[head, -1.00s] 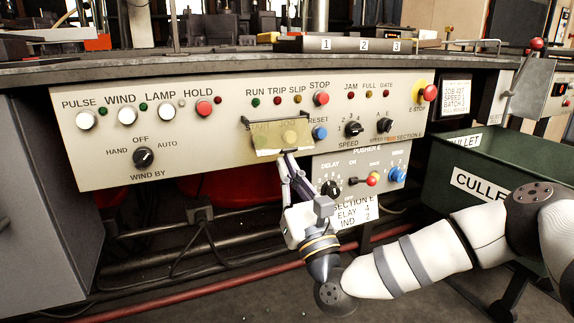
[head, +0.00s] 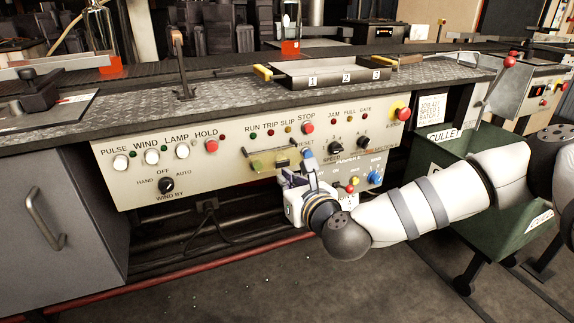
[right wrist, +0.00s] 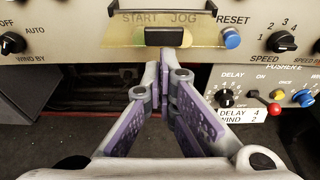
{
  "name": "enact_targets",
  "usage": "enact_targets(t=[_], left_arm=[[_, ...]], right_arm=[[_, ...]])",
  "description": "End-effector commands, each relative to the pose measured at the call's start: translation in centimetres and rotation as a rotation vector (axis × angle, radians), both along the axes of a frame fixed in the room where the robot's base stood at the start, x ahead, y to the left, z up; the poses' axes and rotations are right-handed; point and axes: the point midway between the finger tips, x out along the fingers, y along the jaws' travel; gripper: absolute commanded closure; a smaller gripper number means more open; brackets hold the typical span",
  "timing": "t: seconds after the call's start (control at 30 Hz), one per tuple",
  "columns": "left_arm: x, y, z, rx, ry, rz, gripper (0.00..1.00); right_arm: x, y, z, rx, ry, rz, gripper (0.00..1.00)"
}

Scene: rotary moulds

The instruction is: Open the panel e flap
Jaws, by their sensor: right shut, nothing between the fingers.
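The panel e flap (right wrist: 122,35) is a clear yellowish cover over the START and JOG area, hanging down in the right wrist view. A green button (right wrist: 157,37) shows through it. The flap also shows in the head view (head: 270,163), small and partly bordered by my gripper. My right gripper (right wrist: 171,58) is shut and empty, its fingertips close to the flap's lower edge. I cannot tell whether they touch it. In the head view the right gripper (head: 288,173) sits at the flap's lower right. My left gripper is not in view.
The blue RESET button (right wrist: 232,38) is just right of the flap. Below right is the pusher panel (right wrist: 265,88) with knobs and a red-tipped lever. A dark bar (right wrist: 161,11) crosses above the flap. A green cullet bin (head: 485,190) stands to the right.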

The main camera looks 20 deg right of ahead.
Motion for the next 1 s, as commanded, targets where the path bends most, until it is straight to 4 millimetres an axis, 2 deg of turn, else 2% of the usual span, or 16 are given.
enact_targets(t=[0.03, 0.2, 0.3, 0.6, 1.0], left_arm=[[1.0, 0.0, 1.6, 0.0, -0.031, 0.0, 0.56], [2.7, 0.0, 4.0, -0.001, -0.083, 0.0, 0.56], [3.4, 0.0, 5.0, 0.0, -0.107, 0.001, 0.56], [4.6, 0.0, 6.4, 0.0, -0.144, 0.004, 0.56], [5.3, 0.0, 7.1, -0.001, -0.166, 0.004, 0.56]], right_arm=[[0.0, 0.0, 2.3, -0.001, 0.026, 0.0, 1.0], [-0.2, 0.0, 3.7, -0.008, 0.184, 0.002, 1.0], [-0.4, 0.0, 3.9, -0.009, 0.205, 0.0, 1.0], [0.0, 0.0, 5.8, -0.009, 0.209, 0.0, 1.0], [1.1, 0.1, 7.9, -0.009, 0.212, 0.0, 1.0]])
